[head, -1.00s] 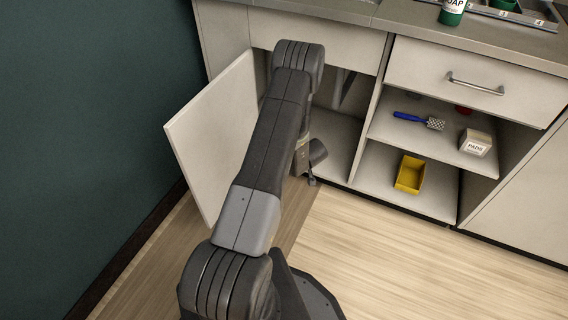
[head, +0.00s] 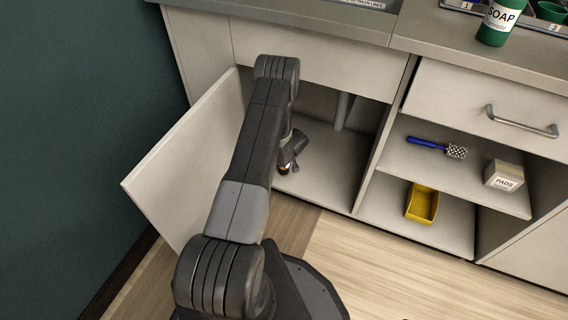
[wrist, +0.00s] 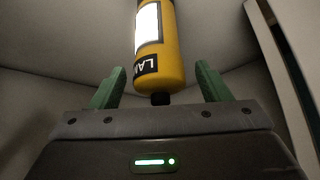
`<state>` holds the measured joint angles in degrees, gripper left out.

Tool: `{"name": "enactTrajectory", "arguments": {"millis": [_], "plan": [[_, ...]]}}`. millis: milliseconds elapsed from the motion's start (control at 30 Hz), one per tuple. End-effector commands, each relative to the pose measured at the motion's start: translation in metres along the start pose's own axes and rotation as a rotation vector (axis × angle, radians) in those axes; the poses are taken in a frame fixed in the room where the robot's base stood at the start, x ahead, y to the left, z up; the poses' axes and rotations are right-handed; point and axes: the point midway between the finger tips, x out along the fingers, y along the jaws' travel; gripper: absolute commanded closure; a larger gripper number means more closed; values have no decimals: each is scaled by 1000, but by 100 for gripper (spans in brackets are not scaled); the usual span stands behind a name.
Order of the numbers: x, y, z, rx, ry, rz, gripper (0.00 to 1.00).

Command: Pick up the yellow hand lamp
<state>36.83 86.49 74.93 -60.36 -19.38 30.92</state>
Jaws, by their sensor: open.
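The yellow hand lamp (wrist: 159,50) is in the wrist view, a yellow cylinder with a white panel, a black label reading "LAM" and a dark end. It lies between the two green fingers of my gripper (wrist: 159,88), with a visible gap on each side. My gripper is open, and the lamp's far end is cut off by the frame's top. In the head view my gripper (head: 285,165) is inside the open cupboard at the left, mostly hidden by my arm. Only a small yellowish bit of the lamp may show there.
The cupboard door (head: 185,160) stands open left of my arm. A pipe (head: 342,111) runs down inside the cupboard. Shelves at right hold a blue-handled brush (head: 428,143), a PADS box (head: 503,174) and a yellow bin (head: 422,204). A soap bottle (head: 497,22) stands on the counter.

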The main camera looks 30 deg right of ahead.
Motion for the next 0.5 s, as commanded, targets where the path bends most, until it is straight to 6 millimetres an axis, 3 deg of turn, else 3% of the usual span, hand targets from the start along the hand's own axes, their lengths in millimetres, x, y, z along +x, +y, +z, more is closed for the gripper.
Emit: {"name": "enactTrajectory", "arguments": {"millis": [100, 400, 500], "plan": [[0, 0, 0, 0, 0, 0, 34], [-1, 0, 0, -1, 1, 0, 93], [-1, 0, -1, -1, 1, 0, 95]]}}
